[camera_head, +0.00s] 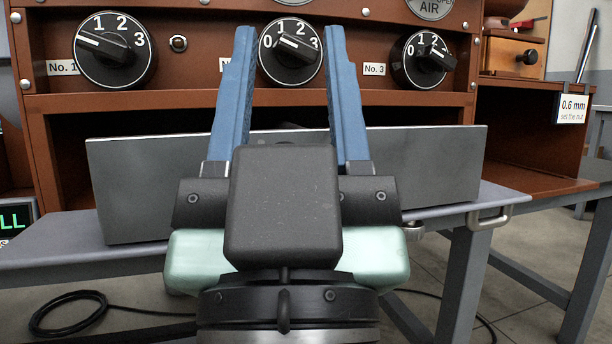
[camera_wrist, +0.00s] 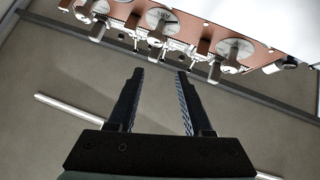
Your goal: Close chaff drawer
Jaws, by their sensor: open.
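The chaff drawer's wide grey metal front (camera_head: 440,170) stands in front of the dark recess in the brown roaster body, in the head view. A dark gap shows above its top edge. My gripper (camera_head: 290,35) is in front of the drawer front, with its two blue fingers spread and nothing between them. The fingers and the black gripper body hide the middle of the drawer front. I cannot tell whether the fingers touch it. In the wrist view, the open fingers (camera_wrist: 162,72) point toward the roaster's copper panel.
Three numbered dials, No. 1 (camera_head: 115,50), the middle one (camera_head: 290,50) and No. 3 (camera_head: 420,60), sit on the panel above. A grey bench (camera_head: 60,240) carries the roaster. A metal handle (camera_head: 490,219) is at the bench's right edge. A black cable (camera_head: 70,298) lies on the floor.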

